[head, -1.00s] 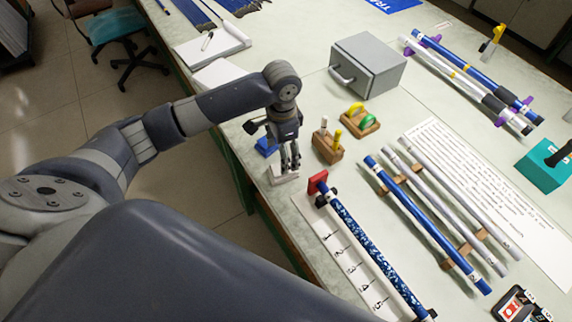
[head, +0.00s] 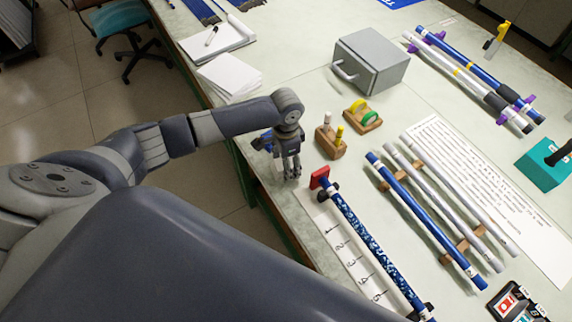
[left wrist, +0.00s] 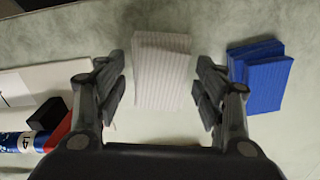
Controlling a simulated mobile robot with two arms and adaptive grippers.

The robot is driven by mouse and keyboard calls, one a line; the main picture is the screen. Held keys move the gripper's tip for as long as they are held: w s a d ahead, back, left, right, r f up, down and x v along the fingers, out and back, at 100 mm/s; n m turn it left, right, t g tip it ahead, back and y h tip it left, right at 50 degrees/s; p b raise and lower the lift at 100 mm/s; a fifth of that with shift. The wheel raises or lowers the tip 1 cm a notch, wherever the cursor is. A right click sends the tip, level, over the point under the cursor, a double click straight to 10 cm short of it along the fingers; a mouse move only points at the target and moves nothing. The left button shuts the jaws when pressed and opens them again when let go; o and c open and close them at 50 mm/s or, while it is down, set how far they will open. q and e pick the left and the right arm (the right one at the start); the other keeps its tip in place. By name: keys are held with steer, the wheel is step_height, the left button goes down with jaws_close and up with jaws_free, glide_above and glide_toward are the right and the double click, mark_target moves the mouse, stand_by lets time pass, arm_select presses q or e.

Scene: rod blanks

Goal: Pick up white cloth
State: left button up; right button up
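The white cloth (left wrist: 162,70) is a folded, ribbed pad lying flat on the pale green bench. In the left wrist view it lies between the lines of my two fingers, mostly ahead of them. My left gripper (left wrist: 160,92) is open with nothing between its fingers. In the head view my left gripper (head: 291,176) points down over the cloth near the bench's edge and hides most of it. A folded blue cloth (left wrist: 258,76) lies to the right of the white one in the left wrist view, with a gap between. My right gripper is not in view.
A rod with a red end block (head: 319,178) lies close by on a numbered white strip (head: 352,262). A wooden holder with pegs (head: 329,143) stands nearby. A grey box (head: 370,60), paper stacks (head: 229,76) and racked rods (head: 425,220) are farther off.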

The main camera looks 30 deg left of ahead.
arm_select(q)
steer(key=c, duration=0.6)
steer(key=shift+r, duration=0.1)
steer(key=shift+w+r, duration=0.1)
steer(key=shift+r, duration=0.3)
step_height(320, 180, up, 2)
steer(key=shift+r+b, duration=0.25)
steer(key=shift+b, duration=0.45)
steer(key=s+a+b, duration=0.1)
steer(key=s+a, duration=0.1)
steer(key=s, duration=0.6)
steer(key=s+a+r+b, duration=0.1)
steer(key=s+a, duration=0.1)
steer(key=s, duration=0.5)
steer(key=shift+s+r, duration=0.25)
steer(key=shift+s, duration=0.1)
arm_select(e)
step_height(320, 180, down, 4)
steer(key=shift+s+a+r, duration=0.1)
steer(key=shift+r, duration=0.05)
